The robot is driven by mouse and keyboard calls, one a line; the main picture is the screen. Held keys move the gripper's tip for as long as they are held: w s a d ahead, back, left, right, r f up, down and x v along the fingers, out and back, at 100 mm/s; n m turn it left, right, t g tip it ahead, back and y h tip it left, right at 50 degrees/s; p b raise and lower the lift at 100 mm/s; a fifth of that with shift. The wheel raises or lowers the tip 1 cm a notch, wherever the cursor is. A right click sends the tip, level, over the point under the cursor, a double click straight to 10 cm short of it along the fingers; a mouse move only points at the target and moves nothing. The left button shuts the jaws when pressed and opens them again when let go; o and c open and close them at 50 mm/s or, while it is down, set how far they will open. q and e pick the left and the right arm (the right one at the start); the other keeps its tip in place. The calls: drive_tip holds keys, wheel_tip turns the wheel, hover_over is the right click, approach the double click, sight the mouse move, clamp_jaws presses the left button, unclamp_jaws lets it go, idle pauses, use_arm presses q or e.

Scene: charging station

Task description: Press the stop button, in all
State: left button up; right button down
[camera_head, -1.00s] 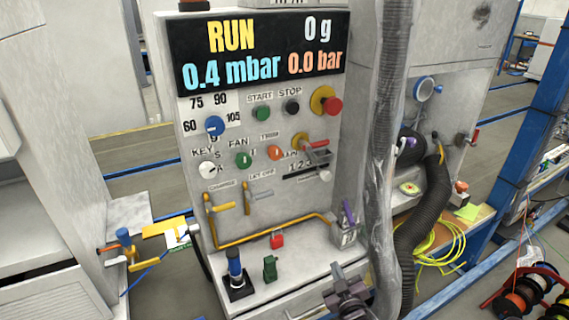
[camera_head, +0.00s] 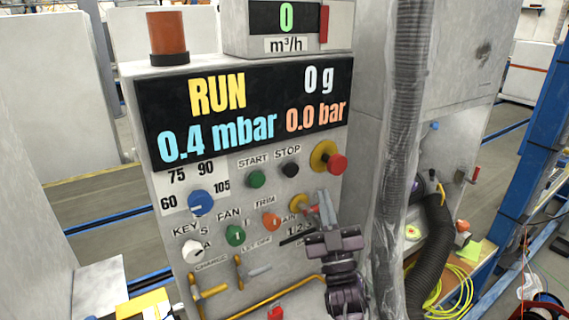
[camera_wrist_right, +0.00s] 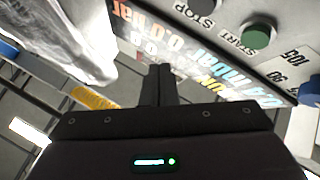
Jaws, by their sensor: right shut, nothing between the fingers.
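The stop button (camera_head: 290,170) is a small black round knob under the STOP label on the grey panel, right of the green start button (camera_head: 255,179). In the right wrist view the stop button (camera_wrist_right: 204,5) is cut by the top edge, and the green one (camera_wrist_right: 257,37) shows beside it. My right gripper (camera_head: 323,194) is in front of the panel, below and right of the stop button in the head view, apart from it. Its fingers are together and empty; they also show in the wrist view (camera_wrist_right: 160,70). My left gripper is not in view.
A red mushroom button (camera_head: 336,163) on a yellow base sits close right of the stop button. The display (camera_head: 245,108) above reads RUN. Knobs and a blue dial (camera_head: 200,203) lie left and below. A ribbed grey hose (camera_head: 408,110) hangs at the right.

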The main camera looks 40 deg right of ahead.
drive_tip(key=b, duration=0.3)
approach(295, 164)
drive_tip(key=shift+w+d+r, duration=0.8)
drive_tip(key=shift+r, duration=1.15)
drive_tip(key=shift+w, duration=0.5)
drive_tip(key=shift+w, duration=0.15)
drive_tip(key=shift+w, duration=0.25)
drive_tip(key=shift+w+d+r, duration=0.1)
drive_tip(key=shift+w, duration=0.35)
idle(0.8)
drive_tip(key=shift+s, duration=0.85)
drive_tip(key=shift+s, duration=0.1)
